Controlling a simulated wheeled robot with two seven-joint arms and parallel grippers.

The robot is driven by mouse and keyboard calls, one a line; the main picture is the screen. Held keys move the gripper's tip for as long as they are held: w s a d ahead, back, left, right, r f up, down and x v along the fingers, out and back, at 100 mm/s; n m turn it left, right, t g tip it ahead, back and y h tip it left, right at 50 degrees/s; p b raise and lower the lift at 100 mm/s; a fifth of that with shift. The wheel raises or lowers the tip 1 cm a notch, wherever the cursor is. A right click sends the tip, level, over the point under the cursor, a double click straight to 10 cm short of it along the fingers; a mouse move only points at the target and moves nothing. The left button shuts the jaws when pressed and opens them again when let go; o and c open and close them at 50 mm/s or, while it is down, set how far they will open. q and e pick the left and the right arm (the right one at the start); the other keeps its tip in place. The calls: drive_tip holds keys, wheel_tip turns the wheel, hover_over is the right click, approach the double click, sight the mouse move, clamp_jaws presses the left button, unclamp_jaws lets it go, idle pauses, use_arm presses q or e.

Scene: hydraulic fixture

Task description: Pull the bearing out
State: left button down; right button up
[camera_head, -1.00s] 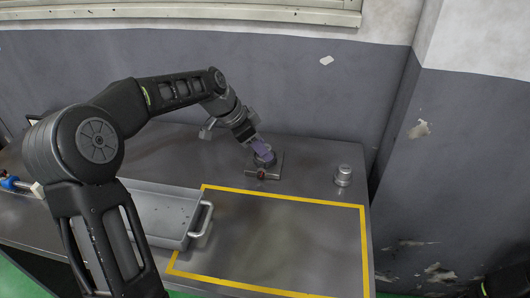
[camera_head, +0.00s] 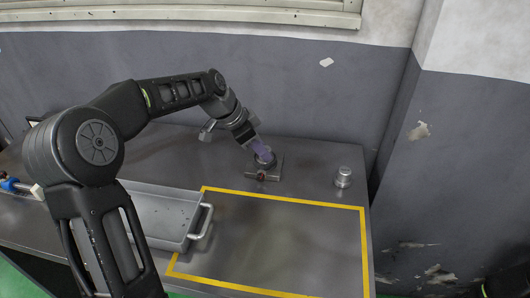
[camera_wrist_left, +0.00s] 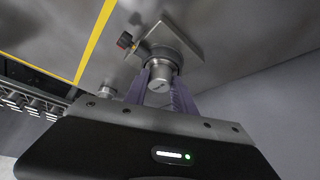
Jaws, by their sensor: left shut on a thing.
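The bearing (camera_wrist_left: 161,76) is a bright metal cylinder seated at the round collar of the hydraulic fixture (camera_wrist_left: 188,37). In the head view the fixture (camera_head: 273,173) stands on the table near the back, a square plate with a small reddish knob at its front. My left gripper (camera_head: 263,154) reaches down to it from the upper left. In the left wrist view its purple fingers (camera_wrist_left: 160,84) lie on both sides of the bearing and are shut on it. In the head view the fingers mostly hide the bearing. My right gripper is not in view.
A small metal cylinder (camera_head: 343,178) stands apart on the table to the right. A grey tray (camera_head: 165,208) with a handle is at the left front. A yellow outline (camera_head: 285,196) marks a bare area of table. The wall rises behind.

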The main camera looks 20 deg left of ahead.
use_arm(q)
drive_tip(key=shift+r, duration=0.2)
drive_tip(key=shift+r+p, duration=1.6)
drive_tip(key=shift+r, duration=0.9)
drive_tip(key=shift+f, duration=0.15)
